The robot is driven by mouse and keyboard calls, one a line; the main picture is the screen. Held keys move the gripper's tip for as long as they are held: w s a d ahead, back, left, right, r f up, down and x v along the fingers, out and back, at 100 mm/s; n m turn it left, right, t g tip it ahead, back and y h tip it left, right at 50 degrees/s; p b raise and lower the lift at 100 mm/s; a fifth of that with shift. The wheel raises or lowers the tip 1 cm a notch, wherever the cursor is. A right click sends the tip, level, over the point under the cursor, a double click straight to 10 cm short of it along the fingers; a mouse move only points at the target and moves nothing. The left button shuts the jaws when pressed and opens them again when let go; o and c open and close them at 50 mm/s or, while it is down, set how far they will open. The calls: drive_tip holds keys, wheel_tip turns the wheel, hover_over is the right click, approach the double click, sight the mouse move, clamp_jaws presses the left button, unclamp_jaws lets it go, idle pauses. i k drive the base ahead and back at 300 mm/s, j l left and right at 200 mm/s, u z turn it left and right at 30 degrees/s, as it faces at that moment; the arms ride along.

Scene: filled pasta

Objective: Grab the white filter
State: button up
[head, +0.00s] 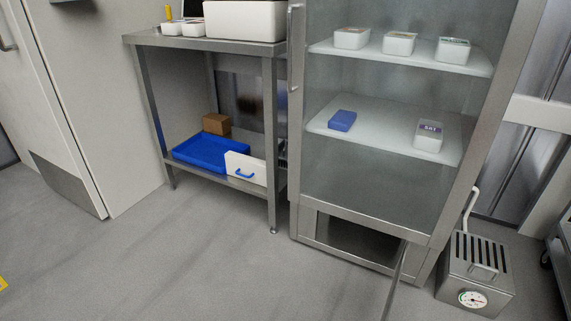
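A white flat panel with a blue handle (240,167), which looks like the white filter, stands upright on the lower shelf of the steel table. It leans at the front right of the shelf, beside a blue tray (187,153) and partly in front of it. Its blue handle faces outward. My gripper is not in view.
A brown box (216,124) sits behind the tray. A steel table leg (271,150) stands right by the panel. The tall cabinet (437,237) to the right holds several small tubs, with a dark opening at its base and a thin bar in front. A metal box with a gauge (473,298) stands at the right. The floor in front is clear.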

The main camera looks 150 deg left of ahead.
sight(253, 170)
drive_tip(key=k+u, duration=0.1)
drive_tip(key=u, duration=5.1)
drive_tip(key=z, duration=0.3)
drive_tip(key=i+j+z, duration=0.4)
drive_tip(key=j+z, duration=0.25)
drive_tip(key=i+j+z, duration=0.3)
drive_tip(key=i+j, duration=0.15)
drive_tip(key=j, duration=0.2)
drive_tip(key=i+j+z, duration=0.1)
drive_tip(key=j, duration=0.25)
drive_tip(key=i+j, duration=0.2)
drive_tip(key=j, duration=0.15)
drive_tip(key=i+j, duration=0.1)
drive_tip(key=j, duration=0.3)
drive_tip(key=i+j+z, duration=0.1)
drive_tip(key=j, duration=0.25)
drive_tip(key=i+j, duration=0.15)
drive_tip(key=j, duration=0.25)
drive_tip(key=i+j+z, duration=0.1)
drive_tip(key=j, duration=0.25)
drive_tip(key=i, duration=0.25)
